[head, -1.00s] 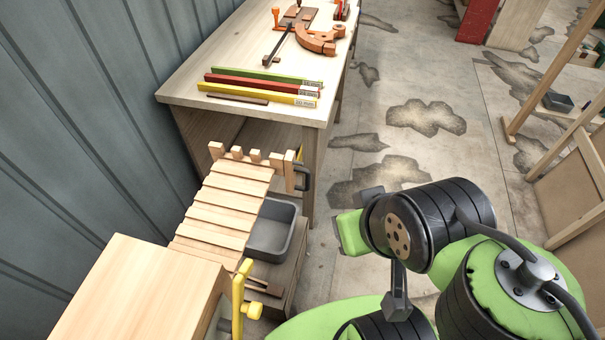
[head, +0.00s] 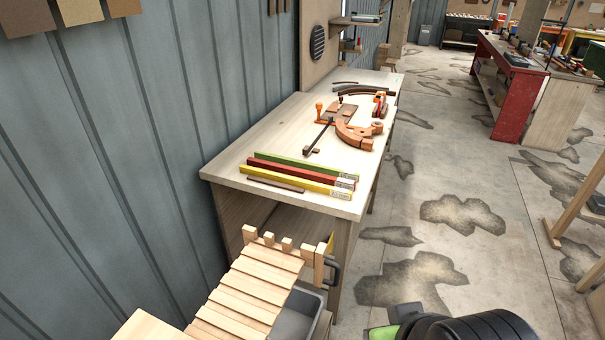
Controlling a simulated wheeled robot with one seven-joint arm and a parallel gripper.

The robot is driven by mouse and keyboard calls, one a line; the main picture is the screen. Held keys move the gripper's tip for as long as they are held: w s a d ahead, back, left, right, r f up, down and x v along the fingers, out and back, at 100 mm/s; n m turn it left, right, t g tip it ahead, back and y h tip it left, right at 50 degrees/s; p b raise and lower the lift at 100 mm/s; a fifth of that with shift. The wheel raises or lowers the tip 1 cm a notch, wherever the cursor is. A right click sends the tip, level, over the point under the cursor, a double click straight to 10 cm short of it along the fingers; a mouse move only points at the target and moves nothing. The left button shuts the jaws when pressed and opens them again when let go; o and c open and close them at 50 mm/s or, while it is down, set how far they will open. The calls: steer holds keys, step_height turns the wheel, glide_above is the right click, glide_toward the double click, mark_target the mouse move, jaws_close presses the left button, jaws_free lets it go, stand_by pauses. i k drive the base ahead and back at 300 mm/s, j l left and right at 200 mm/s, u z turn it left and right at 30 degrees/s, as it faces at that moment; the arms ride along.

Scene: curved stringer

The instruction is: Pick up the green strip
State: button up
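The green strip (head: 303,168) lies flat on the wooden workbench (head: 226,166), near its front end. It is the farthest of a row of coloured strips. A red strip (head: 300,174) lies right beside it on the near side, and a yellow strip (head: 295,182) lies nearer still. The green strip's right end has a pale label. Part of my green and black arm shows at the bottom right, low and apart from the bench. My gripper is not in view.
A short dark strip (head: 272,183) lies before the yellow one. Behind are an orange curved piece (head: 357,135) and a dark bar clamp (head: 320,136). A slatted wooden piece (head: 250,291) and grey bin (head: 297,318) stand in front of the bench. Floor to the right is open.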

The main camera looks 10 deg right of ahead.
mark_target(304, 165)
steer(key=l+u, duration=0.5)
steer(key=l, duration=0.2)
steer(key=l+u, duration=0.5)
steer(key=l, duration=0.25)
steer(key=i+l+u, duration=0.15)
steer(key=l+u, duration=0.25)
steer(key=i+l+u, duration=0.1)
steer(key=l+u, duration=0.25)
steer(key=l, duration=0.25)
steer(key=l+u, duration=0.4)
steer(key=l, duration=0.15)
steer(key=l+u, duration=0.4)
steer(key=l, duration=0.15)
steer(key=i+l+u, duration=0.1)
steer(key=l+u, duration=0.15)
steer(key=i+l+u, duration=0.2)
steer(key=k+l, duration=0.05)
steer(key=k, duration=0.05)
